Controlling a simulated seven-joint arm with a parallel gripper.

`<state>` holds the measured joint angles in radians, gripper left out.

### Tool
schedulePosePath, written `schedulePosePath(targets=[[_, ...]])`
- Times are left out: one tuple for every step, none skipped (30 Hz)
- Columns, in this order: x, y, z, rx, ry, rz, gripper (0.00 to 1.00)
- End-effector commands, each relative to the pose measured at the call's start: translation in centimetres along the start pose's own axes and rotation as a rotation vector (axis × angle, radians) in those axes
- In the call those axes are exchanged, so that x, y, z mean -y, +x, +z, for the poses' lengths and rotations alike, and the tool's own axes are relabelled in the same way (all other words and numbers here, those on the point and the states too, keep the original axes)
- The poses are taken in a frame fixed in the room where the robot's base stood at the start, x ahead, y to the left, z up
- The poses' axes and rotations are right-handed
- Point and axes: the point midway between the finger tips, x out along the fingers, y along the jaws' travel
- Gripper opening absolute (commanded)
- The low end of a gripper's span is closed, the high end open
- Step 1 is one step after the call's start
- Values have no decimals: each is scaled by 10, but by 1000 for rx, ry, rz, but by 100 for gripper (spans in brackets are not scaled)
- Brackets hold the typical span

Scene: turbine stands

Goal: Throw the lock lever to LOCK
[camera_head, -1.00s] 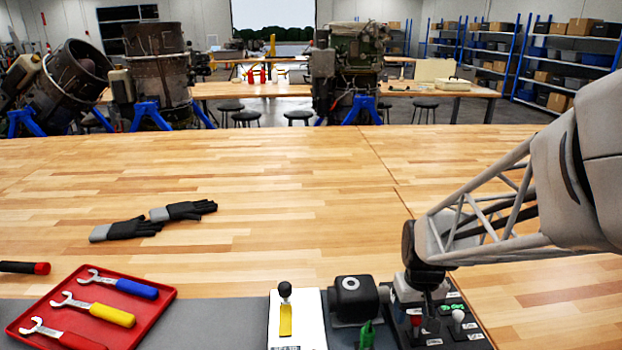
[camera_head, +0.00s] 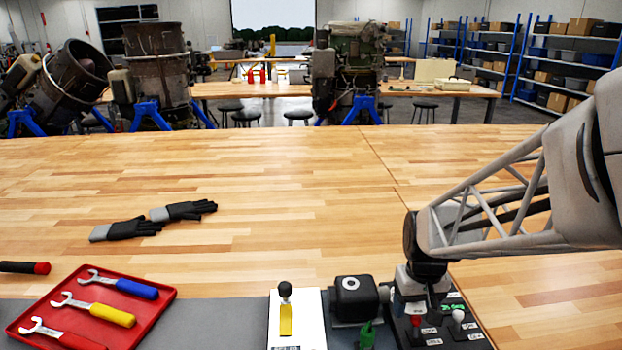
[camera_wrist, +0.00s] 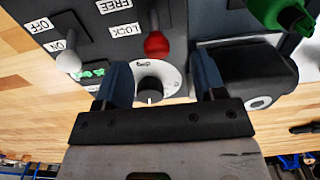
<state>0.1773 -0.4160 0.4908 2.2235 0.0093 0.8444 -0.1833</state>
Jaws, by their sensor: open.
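The lock lever has a red ball knob (camera_wrist: 157,44) and stands on the dark control panel (camera_wrist: 85,22). In the wrist view its ball shows beside the LOCK label (camera_wrist: 125,30), with the FREE label (camera_wrist: 114,4) farther up the picture. The red knob also shows in the head view (camera_head: 416,321); its exact tilt is hard to tell. My gripper (camera_wrist: 162,78) is open, with its two blue-grey fingers apart. In the wrist view the red knob shows just beyond the gap between the fingertips. Nothing is held. In the head view my gripper (camera_head: 437,290) is over the panel's far side.
A white-knobbed ON/OFF switch (camera_wrist: 68,61) stands beside the lever. A round dial (camera_wrist: 152,83) shows between my fingers. A black box (camera_head: 355,298) and green handle (camera_head: 367,334) are to the left. A red wrench tray (camera_head: 150,310) and gloves (camera_head: 155,220) lie farther left.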

Motion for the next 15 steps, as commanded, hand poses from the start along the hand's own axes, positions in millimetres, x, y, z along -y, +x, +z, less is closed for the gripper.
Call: schedulePosePath(targets=[[0,-3,0,-1,0,0,64],[0,-5,0,-1,0,0,64],[0,-8,0,-1,0,0,64],[0,-9,0,-1,0,0,64],[0,-11,0,-1,0,0,64],[0,-13,0,-1,0,0,64],[0,-15,0,-2,0,0,64],[0,-16,0,-2,0,0,64],[0,-18,0,-1,0,0,64],[0,-20,0,-1,0,0,64],[0,-22,0,-1,0,0,64],[0,-24,0,0,0,0,64],[0,-26,0,0,0,0,64],[0,-27,0,0,0,0,64],[0,-30,0,-1,0,0,64]])
